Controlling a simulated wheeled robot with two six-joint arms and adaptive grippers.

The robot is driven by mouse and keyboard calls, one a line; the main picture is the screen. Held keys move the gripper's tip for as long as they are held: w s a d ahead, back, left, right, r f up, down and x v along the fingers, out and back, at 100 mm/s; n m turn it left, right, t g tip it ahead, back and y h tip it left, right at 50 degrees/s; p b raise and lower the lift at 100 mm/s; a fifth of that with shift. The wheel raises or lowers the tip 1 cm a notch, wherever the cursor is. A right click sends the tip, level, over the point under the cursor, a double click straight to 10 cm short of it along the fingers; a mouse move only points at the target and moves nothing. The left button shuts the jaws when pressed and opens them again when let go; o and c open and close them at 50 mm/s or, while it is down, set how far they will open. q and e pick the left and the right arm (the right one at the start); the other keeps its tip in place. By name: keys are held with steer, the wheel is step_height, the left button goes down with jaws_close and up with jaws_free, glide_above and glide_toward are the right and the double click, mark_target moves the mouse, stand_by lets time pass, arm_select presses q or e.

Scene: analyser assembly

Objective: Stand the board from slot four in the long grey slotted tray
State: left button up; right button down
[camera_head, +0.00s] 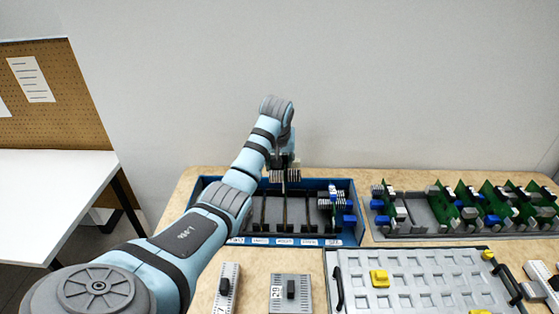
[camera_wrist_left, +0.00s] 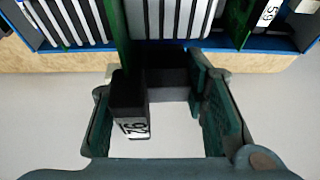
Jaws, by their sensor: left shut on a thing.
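My left gripper (camera_head: 286,163) is over the back of a blue slotted rack (camera_head: 292,240). It is shut on a board (camera_head: 285,177), whose grey finned block shows below the hand. In the left wrist view, my left gripper (camera_wrist_left: 165,115) has the board's black handle (camera_wrist_left: 128,95) with a white number label between its fingers. The board's thin green edge (camera_wrist_left: 122,35) runs up from the handle. I cannot tell how far the board is in or out of its slot. The long grey slotted tray (camera_head: 415,235) holds several upright green boards on the right. My right gripper is out of view.
Another board (camera_head: 334,200) with blue parts stands at the rack's right end. A grey tray (camera_head: 410,275) with square recesses and yellow blocks lies in front. Two grey parts (camera_head: 228,290) and (camera_head: 291,292) lie at the front left. A white table (camera_head: 50,190) is farther left.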

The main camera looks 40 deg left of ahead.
arm_select(q)
steer(key=shift+f+b, duration=0.6)
steer(key=shift+f, duration=2.05)
stand_by(0.9)
steer(key=shift+f+b, duration=0.8)
steer(key=shift+f, duration=1.45)
stand_by(0.8)
steer(key=o, duration=1.3)
steer(key=shift+o, duration=0.5)
steer(key=shift+r+p, duration=0.25)
steer(key=shift+p, duration=0.5)
